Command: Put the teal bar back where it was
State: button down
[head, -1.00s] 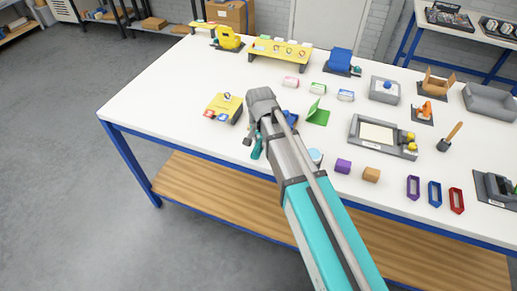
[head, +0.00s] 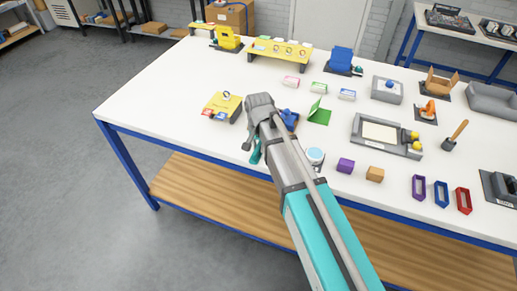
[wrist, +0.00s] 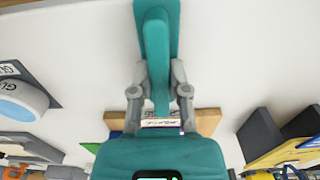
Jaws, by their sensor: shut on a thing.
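The teal bar (wrist: 156,45) is between the two grey fingers of my gripper (wrist: 157,92) in the wrist view, and the gripper is shut on it. In the head view, the bar (head: 256,150) shows as a small teal piece below my gripper (head: 250,146), near the front edge of the white table (head: 170,95). My arm hides part of it. A wooden piece with a white label (wrist: 205,122) lies beyond the fingers in the wrist view, partly hidden by my gripper. Whether the bar touches anything else, I cannot tell.
A blue item (head: 290,119) and a round jar with a light blue lid (head: 315,156) are just right. The table's left part is clear.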

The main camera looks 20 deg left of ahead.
aim_at(259, 145)
jog(key=shift+f, duration=0.2)
jog(key=c, duration=0.6)
grip_release()
jog(key=shift+r, duration=0.25)
notch_tip(259, 145, up, 12)
jog(key=p, duration=1.2)
dwell(0.7)
jog(key=shift+n, duration=0.4)
jog(key=s+d, duration=0.2)
jog(key=d, duration=1)
jog(key=s+d, duration=0.1)
jog(key=d, duration=1.1)
jog(key=s+d, duration=0.2)
jog(key=d, duration=1)
jog(key=shift+s+d, duration=0.2)
jog(key=shift+s, duration=0.15)
